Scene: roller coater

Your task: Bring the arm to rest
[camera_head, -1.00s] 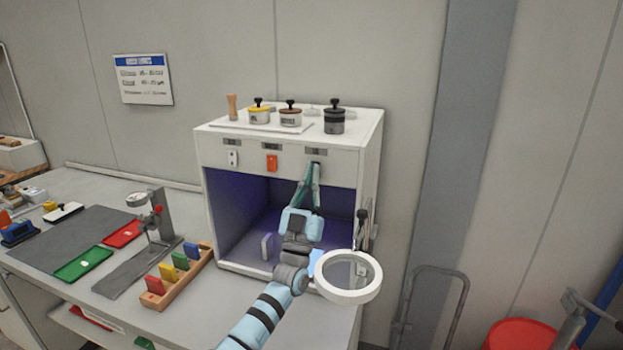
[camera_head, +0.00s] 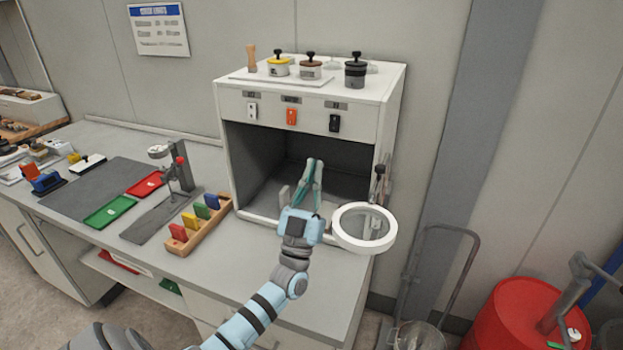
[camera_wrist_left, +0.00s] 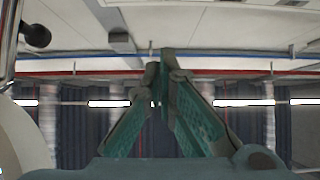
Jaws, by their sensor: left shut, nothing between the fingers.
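My left gripper (camera_head: 316,163) is in front of the open bay of the white cabinet (camera_head: 394,100), below the cabinet's row of switches. Its teal fingers point up and are shut on nothing. In the left wrist view the same fingers (camera_wrist_left: 160,68) meet at their tips, with only the ceiling and the far room behind them. The arm reaches in from the lower left. My right gripper is not in view.
A white ring magnifier (camera_head: 338,236) stands close to the right of my left wrist. White, orange and black switches (camera_head: 335,123) line the cabinet front. Lidded pots (camera_head: 355,72) stand on top. A rack of coloured blocks (camera_head: 212,235) is to the left. A red drum (camera_head: 515,318) stands right.

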